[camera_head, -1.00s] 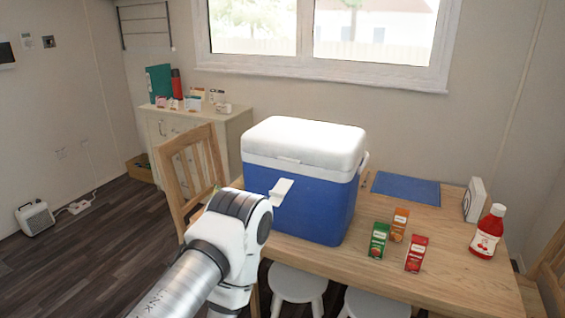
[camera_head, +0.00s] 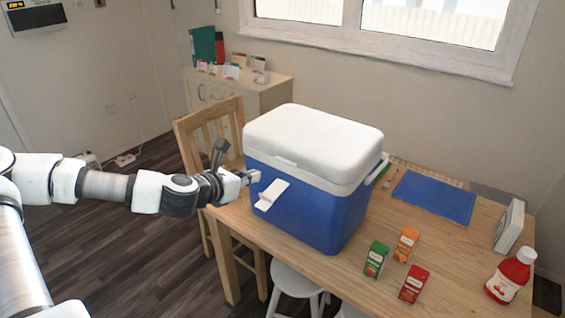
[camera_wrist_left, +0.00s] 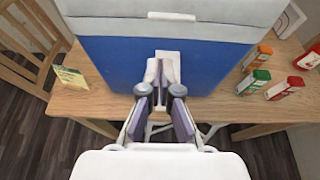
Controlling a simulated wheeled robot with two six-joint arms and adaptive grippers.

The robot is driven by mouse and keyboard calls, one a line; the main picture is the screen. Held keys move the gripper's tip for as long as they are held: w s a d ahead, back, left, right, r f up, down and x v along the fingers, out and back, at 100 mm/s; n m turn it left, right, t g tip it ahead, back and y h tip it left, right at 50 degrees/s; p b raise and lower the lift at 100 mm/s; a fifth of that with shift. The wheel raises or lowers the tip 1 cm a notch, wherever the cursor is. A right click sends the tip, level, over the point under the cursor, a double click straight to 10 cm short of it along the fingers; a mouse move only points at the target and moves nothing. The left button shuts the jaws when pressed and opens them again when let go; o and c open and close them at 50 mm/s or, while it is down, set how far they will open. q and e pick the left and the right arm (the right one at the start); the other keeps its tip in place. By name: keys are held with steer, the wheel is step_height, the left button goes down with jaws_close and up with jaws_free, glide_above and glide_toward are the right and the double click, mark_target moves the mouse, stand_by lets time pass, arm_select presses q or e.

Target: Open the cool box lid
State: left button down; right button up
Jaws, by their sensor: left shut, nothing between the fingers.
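The cool box (camera_head: 315,214) stands on the wooden table, with a blue body and a white lid (camera_head: 315,140). The lid lies shut on the body. A white tab (camera_head: 272,195) sticks out from the front face below the rim. My left gripper (camera_head: 251,177) is shut and empty at the box's front, close to the tab. In the left wrist view the fingers (camera_wrist_left: 162,78) point at the blue front (camera_wrist_left: 115,65), with the lid edge (camera_wrist_left: 165,16) above them. I cannot tell whether the fingertips touch the box. My right gripper is not in view.
Green (camera_head: 376,260), orange (camera_head: 406,244) and red (camera_head: 413,285) cartons and a red bottle (camera_head: 511,276) stand right of the box. A blue mat (camera_head: 434,197) lies behind them. A wooden chair (camera_head: 211,140) stands left of the box, and a stool (camera_head: 295,281) in front.

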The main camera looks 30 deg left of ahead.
arm_select(q)
steer(key=r, duration=0.1)
steer(key=b, duration=0.5)
glide_toward(281, 165)
steer(key=shift+w+d+f, duration=0.15)
steer(key=shift+w+f, duration=0.5)
steer(key=shift+w, duration=0.1)
steer(key=x, duration=0.5)
steer(key=shift+w+r, duration=0.2)
steer(key=shift+r, duration=0.05)
steer(key=shift+s, duration=0.1)
steer(key=shift+r, duration=0.1)
